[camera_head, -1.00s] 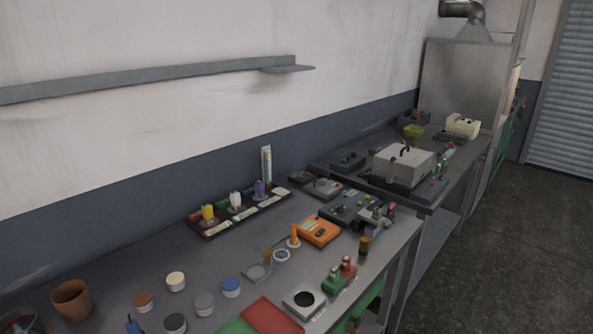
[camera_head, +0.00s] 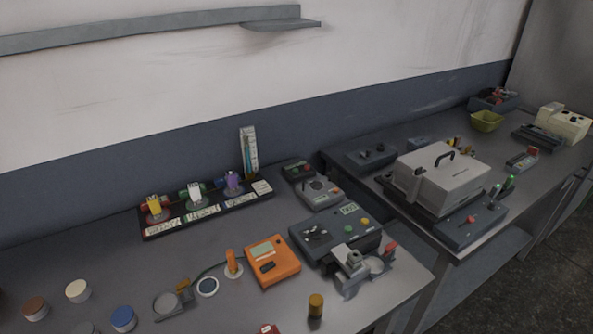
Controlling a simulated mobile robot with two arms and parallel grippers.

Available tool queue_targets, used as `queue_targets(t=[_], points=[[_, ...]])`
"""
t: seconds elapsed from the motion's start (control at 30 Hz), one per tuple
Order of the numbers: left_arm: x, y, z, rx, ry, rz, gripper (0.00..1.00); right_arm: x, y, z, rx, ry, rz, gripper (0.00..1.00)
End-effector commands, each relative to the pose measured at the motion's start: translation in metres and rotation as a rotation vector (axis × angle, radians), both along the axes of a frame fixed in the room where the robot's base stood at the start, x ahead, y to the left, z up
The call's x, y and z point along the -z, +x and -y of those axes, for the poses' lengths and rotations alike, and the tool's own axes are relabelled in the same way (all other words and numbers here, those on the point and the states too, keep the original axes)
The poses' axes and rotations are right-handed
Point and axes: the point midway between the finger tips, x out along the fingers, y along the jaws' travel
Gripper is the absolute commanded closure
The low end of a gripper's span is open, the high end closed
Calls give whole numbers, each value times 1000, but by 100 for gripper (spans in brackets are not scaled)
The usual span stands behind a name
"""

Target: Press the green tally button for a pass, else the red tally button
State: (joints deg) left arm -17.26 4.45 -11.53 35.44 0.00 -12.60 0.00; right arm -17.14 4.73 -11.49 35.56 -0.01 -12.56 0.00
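No buttons in view are readably marked as tally buttons. A small dark box (camera_head: 299,170) near the wall has a red and a green spot on top. A dark unit with a lit display (camera_head: 336,234) has a green button (camera_head: 348,229) and a yellowish button (camera_head: 364,220). A red knob (camera_head: 390,247) sits beside a grey metal fixture (camera_head: 358,268) in front of it. A red item (camera_head: 268,329) is cut off at the bottom edge. Neither of my grippers is in view.
An orange meter (camera_head: 272,262) lies mid-bench. A dark rack (camera_head: 206,212) holds several coloured items along the wall. A large grey lidded box (camera_head: 441,177) stands on the right bench, with a green-topped control unit (camera_head: 470,225) before it. Several jars (camera_head: 123,318) stand front left.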

Motion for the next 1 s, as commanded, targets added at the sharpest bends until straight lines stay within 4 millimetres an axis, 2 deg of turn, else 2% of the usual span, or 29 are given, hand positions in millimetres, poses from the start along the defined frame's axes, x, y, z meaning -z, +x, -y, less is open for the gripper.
queue_targets(t=[0.33,0.6,1.0], points=[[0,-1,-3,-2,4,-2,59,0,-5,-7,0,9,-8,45],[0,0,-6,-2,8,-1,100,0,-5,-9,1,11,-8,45],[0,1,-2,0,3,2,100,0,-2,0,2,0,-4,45]])
